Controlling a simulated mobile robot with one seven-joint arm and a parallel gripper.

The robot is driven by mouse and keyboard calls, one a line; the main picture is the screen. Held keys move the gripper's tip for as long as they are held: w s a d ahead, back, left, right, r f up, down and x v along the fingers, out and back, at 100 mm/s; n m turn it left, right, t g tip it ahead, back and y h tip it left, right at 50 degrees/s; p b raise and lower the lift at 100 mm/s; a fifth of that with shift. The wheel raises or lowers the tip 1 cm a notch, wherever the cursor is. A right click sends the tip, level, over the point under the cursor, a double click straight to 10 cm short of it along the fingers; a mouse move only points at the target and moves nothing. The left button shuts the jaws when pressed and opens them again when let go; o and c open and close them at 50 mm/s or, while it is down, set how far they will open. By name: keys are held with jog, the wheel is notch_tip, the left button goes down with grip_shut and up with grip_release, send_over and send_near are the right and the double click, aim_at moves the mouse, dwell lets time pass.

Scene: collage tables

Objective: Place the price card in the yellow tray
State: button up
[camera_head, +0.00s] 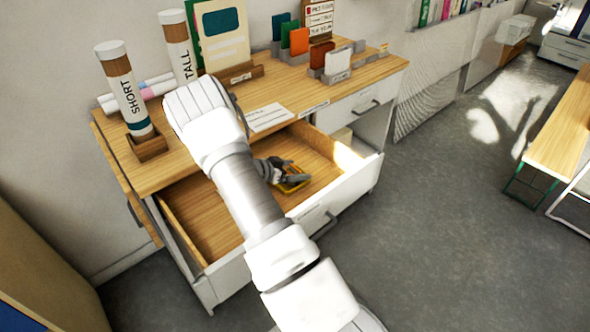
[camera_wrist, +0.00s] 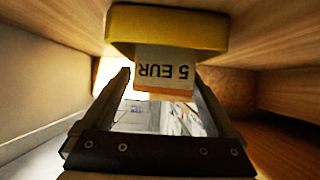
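The yellow tray (camera_head: 296,186) lies in the open drawer, partly covered by my gripper in the head view. In the wrist view the tray (camera_wrist: 165,27) fills the top of the picture. The price card (camera_wrist: 165,72), white and marked "5 EUR" upside down with an orange strip, shows against the tray's rim. One end of the card seems hidden by the tray wall. My gripper (camera_head: 287,172) is low in the drawer at the tray. In the wrist view my gripper (camera_wrist: 162,74) has its fingers apart on either side of the card, with no clear contact.
The drawer (camera_head: 200,212) is pulled out, its walls close around my gripper. A white paper (camera_head: 266,117) lies near the drawer.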

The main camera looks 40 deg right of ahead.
jog(key=shift+a+r, duration=0.25)
jog(key=shift+r, duration=0.1)
jog(key=p+v, duration=0.1)
jog(key=v, duration=1)
jog(key=shift+a, duration=0.25)
jog(key=shift+r+p, duration=0.1)
jog(key=shift+p, duration=0.2)
